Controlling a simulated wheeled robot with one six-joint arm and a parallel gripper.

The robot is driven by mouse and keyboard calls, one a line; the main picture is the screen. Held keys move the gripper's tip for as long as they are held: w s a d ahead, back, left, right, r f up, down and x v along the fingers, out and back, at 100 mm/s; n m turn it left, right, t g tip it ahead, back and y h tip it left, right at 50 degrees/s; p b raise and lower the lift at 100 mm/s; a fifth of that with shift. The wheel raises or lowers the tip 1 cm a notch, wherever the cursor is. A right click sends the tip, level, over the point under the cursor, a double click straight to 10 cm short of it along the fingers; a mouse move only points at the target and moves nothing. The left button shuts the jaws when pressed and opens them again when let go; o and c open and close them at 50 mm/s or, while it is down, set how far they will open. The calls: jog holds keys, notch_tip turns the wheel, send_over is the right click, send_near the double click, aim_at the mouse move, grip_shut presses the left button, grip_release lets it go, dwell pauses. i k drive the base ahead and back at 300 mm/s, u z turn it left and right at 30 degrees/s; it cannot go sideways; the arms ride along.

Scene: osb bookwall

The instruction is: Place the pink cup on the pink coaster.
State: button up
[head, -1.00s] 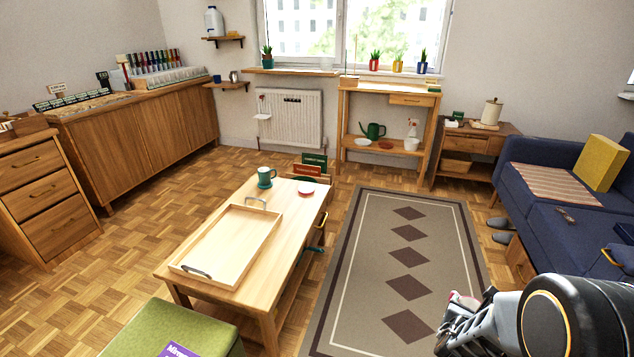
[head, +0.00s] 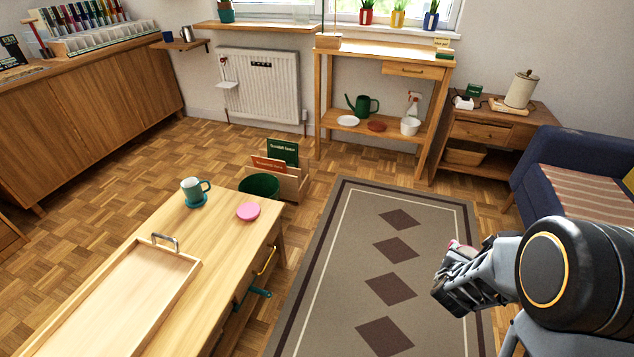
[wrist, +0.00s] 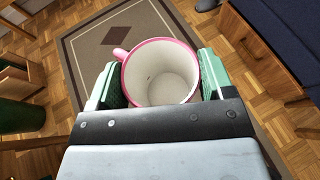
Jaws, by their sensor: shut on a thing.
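The pink cup (wrist: 160,78) is between the fingers of my gripper (wrist: 160,88) in the wrist view. It has a pink rim, a pale, empty-looking inside and a handle toward the upper left. My gripper is shut on it. In the head view my gripper (head: 447,283) is at the lower right above the rug, and the cup is mostly hidden there. The pink coaster (head: 248,211) lies bare on the wooden coffee table (head: 222,240), near its far right corner, to the left of my gripper.
A teal mug (head: 191,190) stands on a teal coaster (head: 196,202) left of the pink coaster. A wooden tray (head: 120,297) covers the table's near part. A green bin (head: 259,186) and a book holder (head: 291,185) stand behind the table. The rug (head: 330,260) is clear.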

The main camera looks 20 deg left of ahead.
aim_at(244, 208)
jog(key=i, duration=1.95)
jog(key=u, duration=4)
jog(key=i, duration=1)
jog(key=z, duration=0.05)
